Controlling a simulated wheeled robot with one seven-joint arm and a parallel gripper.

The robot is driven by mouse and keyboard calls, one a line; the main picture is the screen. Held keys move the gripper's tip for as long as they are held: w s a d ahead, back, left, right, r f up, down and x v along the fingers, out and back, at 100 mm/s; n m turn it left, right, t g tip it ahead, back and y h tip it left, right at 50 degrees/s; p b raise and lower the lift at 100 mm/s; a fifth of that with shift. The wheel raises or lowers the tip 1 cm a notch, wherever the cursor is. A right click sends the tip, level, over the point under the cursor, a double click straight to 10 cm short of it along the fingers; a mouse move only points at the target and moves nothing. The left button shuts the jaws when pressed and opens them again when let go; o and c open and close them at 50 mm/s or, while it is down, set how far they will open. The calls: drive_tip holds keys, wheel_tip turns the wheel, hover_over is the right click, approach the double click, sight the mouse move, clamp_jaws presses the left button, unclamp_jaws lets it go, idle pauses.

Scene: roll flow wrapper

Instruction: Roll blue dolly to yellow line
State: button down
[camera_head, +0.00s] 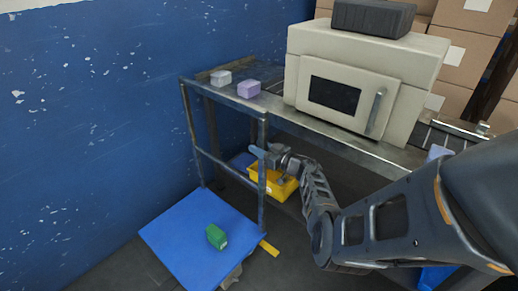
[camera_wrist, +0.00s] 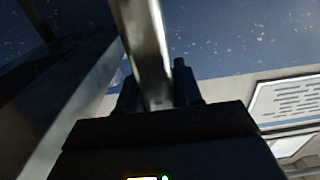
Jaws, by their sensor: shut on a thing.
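The blue dolly (camera_head: 180,235) is a flat blue platform on the floor at the lower left of the head view, with a green box (camera_head: 217,236) on it. A short yellow line (camera_head: 269,248) shows on the floor just right of its edge. My gripper (camera_head: 262,154) is beside an upright metal post at the dolly's right edge. In the wrist view, my gripper (camera_wrist: 156,92) is shut on a metal post (camera_wrist: 146,45) between its fingers. I cannot tell whether this post belongs to the dolly or the bench.
A metal bench (camera_head: 310,130) carries a cream machine (camera_head: 360,75), a purple block (camera_head: 248,89) and a white block (camera_head: 220,77). A yellow bin (camera_head: 283,188) is under it. A scuffed blue wall (camera_head: 80,120) stands at left. Cardboard boxes (camera_head: 472,50) are stacked behind.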

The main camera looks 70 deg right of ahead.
drive_tip(key=c, duration=1)
unclamp_jaws()
drive_tip(key=shift+s+d, duration=0.2)
drive_tip(key=shift+d, duration=0.2)
drive_tip(key=shift+o, duration=0.8)
drive_tip(key=shift+w+a, duration=0.1)
drive_tip(key=p+v, duration=0.1)
drive_tip(key=v, duration=0.7)
